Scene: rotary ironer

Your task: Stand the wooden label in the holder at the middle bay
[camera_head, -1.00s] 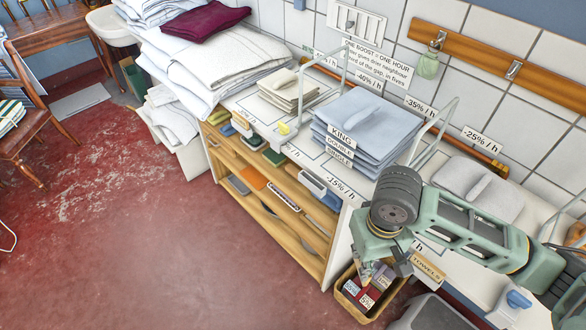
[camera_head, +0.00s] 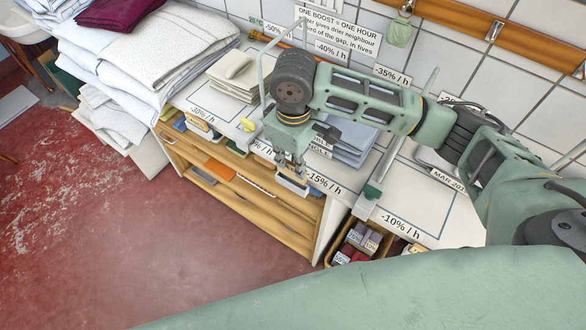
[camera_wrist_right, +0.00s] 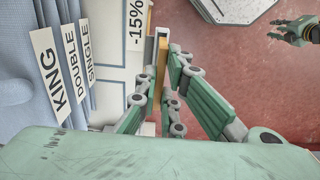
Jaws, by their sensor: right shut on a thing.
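My right gripper (camera_head: 292,168) is at the front edge of the counter, below the middle bay's blue-grey linen stack (camera_head: 346,142). In the right wrist view its fingers (camera_wrist_right: 165,88) are shut on the wooden label (camera_wrist_right: 160,75), seen edge-on as a narrow tan strip. A pale holder-like piece (camera_wrist_right: 161,33) shows at the label's far end; I cannot tell whether the label is in it or only in line with it. The label's face is hidden. What looks like my left gripper (camera_wrist_right: 292,32) hangs over the red floor, apart; its opening is unclear.
A grey divider (camera_head: 386,165) stands right of the middle bay, with a "-15% / h" tag (camera_head: 326,182) on the counter edge. Beige linens (camera_head: 240,73) lie left. A label box (camera_head: 362,238) is below right. The red floor (camera_head: 150,250) in front is open.

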